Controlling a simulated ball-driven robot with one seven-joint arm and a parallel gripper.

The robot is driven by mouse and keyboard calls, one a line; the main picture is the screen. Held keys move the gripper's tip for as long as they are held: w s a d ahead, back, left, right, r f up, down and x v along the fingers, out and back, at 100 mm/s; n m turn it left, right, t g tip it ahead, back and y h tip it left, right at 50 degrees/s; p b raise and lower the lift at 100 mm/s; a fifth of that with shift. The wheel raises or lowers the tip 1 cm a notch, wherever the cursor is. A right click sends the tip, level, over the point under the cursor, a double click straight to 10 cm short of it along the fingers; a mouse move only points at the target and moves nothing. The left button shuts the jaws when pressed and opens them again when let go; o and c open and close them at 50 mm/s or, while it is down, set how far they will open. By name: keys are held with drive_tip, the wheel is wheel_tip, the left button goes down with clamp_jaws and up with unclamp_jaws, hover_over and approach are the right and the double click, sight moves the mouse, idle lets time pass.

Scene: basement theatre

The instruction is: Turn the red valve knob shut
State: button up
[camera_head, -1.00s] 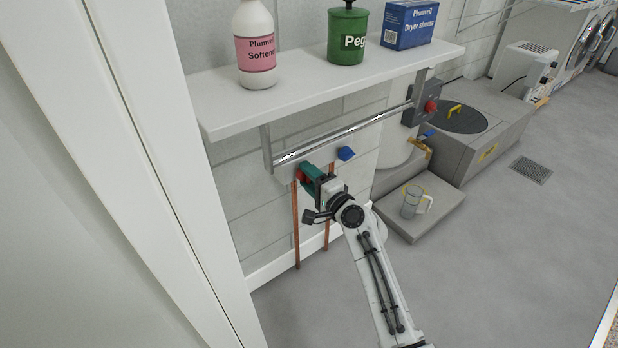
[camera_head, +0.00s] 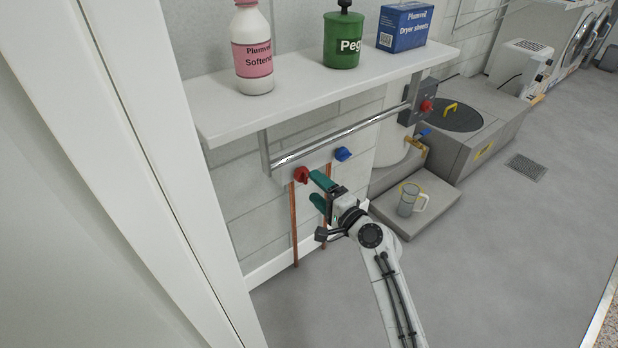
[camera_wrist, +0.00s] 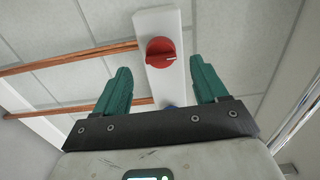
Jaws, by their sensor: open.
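The red valve knob (camera_head: 301,175) sits on a white plate below the shelf, at the top of a copper pipe. In the wrist view the red knob (camera_wrist: 161,53) shows from the front, with a white mark pointing right. My gripper (camera_head: 318,188) is open, with two green fingers, just right of the knob and apart from it. In the wrist view my gripper (camera_wrist: 160,82) has its fingers spread, with the knob ahead between their lines and nothing held.
A blue knob (camera_head: 343,154) is right of the red one, and a chrome rail (camera_head: 340,138) runs above both. The shelf (camera_head: 300,100) overhead holds a softener bottle (camera_head: 252,55), a green tin (camera_head: 343,42) and a blue box (camera_head: 404,27). A glass mug (camera_head: 408,203) stands lower right.

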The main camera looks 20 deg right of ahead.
drive_tip(key=p+v, duration=0.1)
drive_tip(key=v, duration=0.4)
drive_tip(key=shift+s+d, duration=0.1)
drive_tip(key=shift+s, duration=0.2)
drive_tip(key=s+a+f+n+g, duration=0.1)
drive_tip(key=s+f+n+g, duration=0.45)
drive_tip(key=s, duration=0.45)
drive_tip(key=s+a+f+n+g, duration=0.1)
drive_tip(key=s+f+n+g, duration=0.4)
drive_tip(key=s, duration=0.4)
drive_tip(key=s+d+n+g+h, duration=0.2)
drive_tip(key=s+d+g+h, duration=0.1)
drive_tip(key=s, duration=0.7)
drive_tip(key=s+d+n+g+h, duration=0.1)
drive_tip(key=s+d+g+h, duration=0.15)
drive_tip(key=s, duration=0.65)
wheel_tip(320, 180, up, 32)
drive_tip(key=s+d+p, duration=0.1)
drive_tip(key=p, duration=3.1)
drive_tip(key=shift+r+p, duration=0.15)
drive_tip(key=shift+p, duration=0.15)
